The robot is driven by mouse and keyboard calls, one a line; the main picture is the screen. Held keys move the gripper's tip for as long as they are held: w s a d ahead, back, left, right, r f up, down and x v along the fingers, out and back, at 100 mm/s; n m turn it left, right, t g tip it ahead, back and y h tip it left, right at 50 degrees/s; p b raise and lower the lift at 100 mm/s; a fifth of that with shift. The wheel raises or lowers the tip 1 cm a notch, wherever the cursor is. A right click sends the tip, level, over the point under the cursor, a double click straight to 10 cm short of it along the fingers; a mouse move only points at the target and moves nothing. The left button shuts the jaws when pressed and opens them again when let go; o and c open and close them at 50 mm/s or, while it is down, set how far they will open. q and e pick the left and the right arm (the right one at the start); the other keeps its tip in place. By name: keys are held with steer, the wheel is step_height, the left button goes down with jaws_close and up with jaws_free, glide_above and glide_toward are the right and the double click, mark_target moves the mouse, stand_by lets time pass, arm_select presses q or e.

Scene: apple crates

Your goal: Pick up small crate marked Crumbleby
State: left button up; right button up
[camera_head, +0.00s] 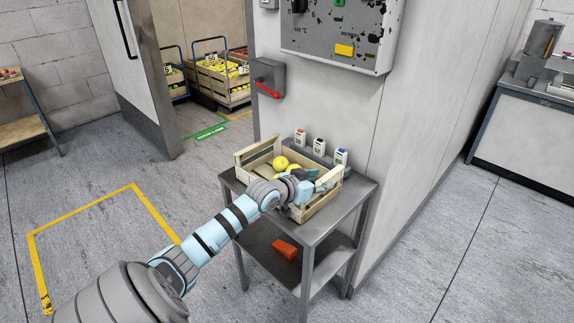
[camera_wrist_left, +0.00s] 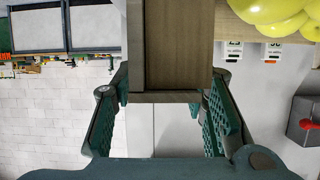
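A small wooden crate (camera_head: 320,204) with yellow apples (camera_head: 281,162) stands on a grey metal table (camera_head: 230,181). No Crumbleby marking can be read on it. My left gripper (camera_head: 306,187) is at the near right part of the crate and covers some of it. In the left wrist view the two teal fingers (camera_wrist_left: 164,88) stand apart, with a wooden part of the crate (camera_wrist_left: 172,45) reaching between their tips. Whether the pads touch the wood cannot be told. Yellow apples show at the upper right there. My right gripper is not in view.
Several small labelled containers (camera_head: 319,147) stand behind the crate against the wall. An orange object (camera_head: 285,248) lies on the table's lower shelf. A wall switch box with a red lever (camera_head: 267,88) is above left. Floor marked by yellow tape (camera_head: 85,209) is clear at left.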

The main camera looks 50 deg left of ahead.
arm_select(q)
steer(key=shift+x, duration=1.15)
steer(key=shift+s+a, duration=0.1)
steer(key=shift+s, duration=0.1)
jaws_close()
